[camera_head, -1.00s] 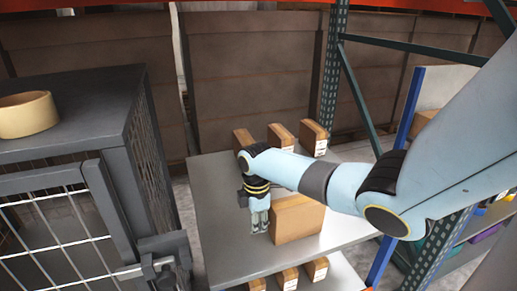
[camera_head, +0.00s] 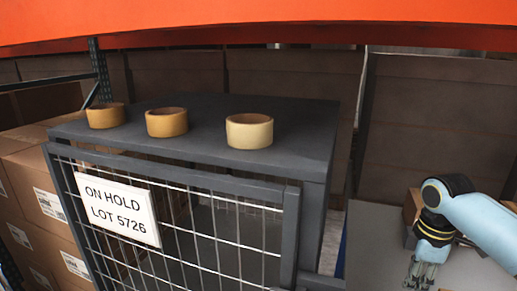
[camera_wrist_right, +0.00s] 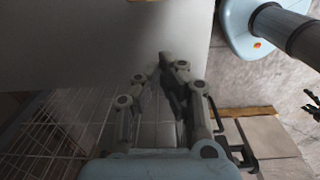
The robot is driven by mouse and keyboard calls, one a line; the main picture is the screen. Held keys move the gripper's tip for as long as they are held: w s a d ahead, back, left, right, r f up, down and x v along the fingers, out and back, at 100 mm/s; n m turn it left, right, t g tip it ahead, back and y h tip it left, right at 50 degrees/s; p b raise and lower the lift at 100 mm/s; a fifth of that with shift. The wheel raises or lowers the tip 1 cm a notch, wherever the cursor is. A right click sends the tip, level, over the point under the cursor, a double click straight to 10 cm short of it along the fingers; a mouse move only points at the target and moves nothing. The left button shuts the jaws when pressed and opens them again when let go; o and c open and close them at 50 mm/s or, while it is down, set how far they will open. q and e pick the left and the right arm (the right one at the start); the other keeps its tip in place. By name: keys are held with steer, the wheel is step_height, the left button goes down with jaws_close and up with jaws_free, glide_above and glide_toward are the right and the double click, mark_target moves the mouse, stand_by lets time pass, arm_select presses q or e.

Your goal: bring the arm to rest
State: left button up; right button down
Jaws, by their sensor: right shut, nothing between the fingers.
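My right arm comes in from the right edge of the head view, and its gripper (camera_head: 420,272) points down over the grey table (camera_head: 366,245). The fingers are shut and hold nothing. In the right wrist view the same gripper (camera_wrist_right: 168,62) shows its fingertips together in front of a plain grey surface (camera_wrist_right: 85,40). I cannot tell how high the fingertips are above the table.
A dark wire cage (camera_head: 320,170) stands left of the table, with an "ON HOLD LOT 5726" sign (camera_head: 118,208). Three tape rolls (camera_head: 250,131) sit on its top. Labelled cartons (camera_head: 30,165) are stacked at far left. A brown box (camera_head: 411,207) is behind my gripper.

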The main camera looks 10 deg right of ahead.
steer(key=s+a+m+t, duration=0.1)
steer(key=s+a+m, duration=0.2)
steer(key=s+a, duration=0.55)
steer(key=s+a+r+m+t, duration=0.2)
steer(key=s+a+r+m, duration=0.5)
steer(key=s, duration=0.3)
steer(key=s+d+f+b, duration=0.15)
steer(key=f+b, duration=0.35)
steer(key=f, duration=1.1)
steer(key=d+f+b, duration=0.2)
steer(key=f+b, duration=0.2)
steer(key=f, duration=1.2)
steer(key=s+f+g+b, duration=0.1)
steer(key=s+f+b, duration=0.3)
steer(key=s+f, duration=0.5)
steer(key=s+f+g+b, duration=0.1)
steer(key=s+f+b, duration=0.3)
steer(key=s+f, duration=0.6)
step_height(320, 180, down, 7)
steer(key=shift+d+m+h, duration=0.3)
steer(key=shift+d+m, duration=0.1)
